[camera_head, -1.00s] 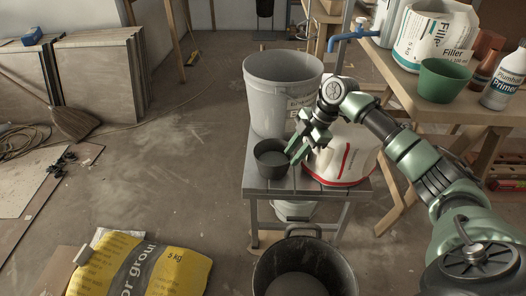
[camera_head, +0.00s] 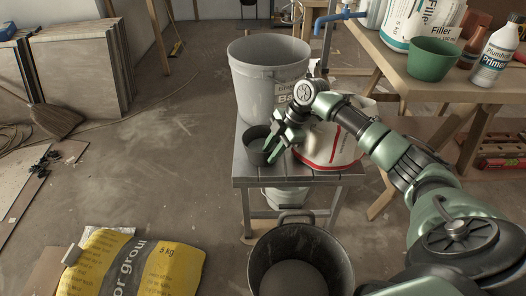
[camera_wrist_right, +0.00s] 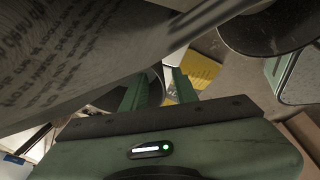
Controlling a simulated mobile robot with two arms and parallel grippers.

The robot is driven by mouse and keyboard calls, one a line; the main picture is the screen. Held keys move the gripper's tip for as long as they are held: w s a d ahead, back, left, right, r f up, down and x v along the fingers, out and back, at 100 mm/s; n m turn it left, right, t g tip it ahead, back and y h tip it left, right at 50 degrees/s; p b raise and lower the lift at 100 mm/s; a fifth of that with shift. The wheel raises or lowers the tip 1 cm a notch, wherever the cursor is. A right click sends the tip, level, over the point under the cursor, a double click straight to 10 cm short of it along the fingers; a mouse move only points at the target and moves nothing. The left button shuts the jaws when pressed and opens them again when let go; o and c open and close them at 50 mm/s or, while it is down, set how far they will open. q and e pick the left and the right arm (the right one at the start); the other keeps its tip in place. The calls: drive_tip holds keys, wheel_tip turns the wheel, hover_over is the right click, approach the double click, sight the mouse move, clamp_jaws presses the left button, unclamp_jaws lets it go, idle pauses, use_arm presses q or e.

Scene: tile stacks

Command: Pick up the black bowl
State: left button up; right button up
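The black bowl (camera_head: 253,152) stands upright on the small grey slatted table (camera_head: 262,174), at its front left corner. My right gripper (camera_head: 271,144) is at the bowl's right side, its green fingers angled down at the rim. In the right wrist view, the fingers of the right gripper (camera_wrist_right: 159,88) are apart, and a dark curved edge of the bowl (camera_wrist_right: 115,96) shows behind and between them. They seem to straddle the rim; I cannot tell whether they touch it. My left gripper is not in view.
A large grey bucket (camera_head: 256,83) stands behind the bowl, and a white-and-red bag (camera_head: 330,146) stands right of it. A black bucket (camera_head: 265,262) is on the floor in front. A green bowl (camera_head: 432,62) sits on the wooden workbench (camera_head: 400,72).

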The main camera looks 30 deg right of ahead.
clamp_jaws()
drive_tip(key=shift+a, duration=0.1)
idle(1.4)
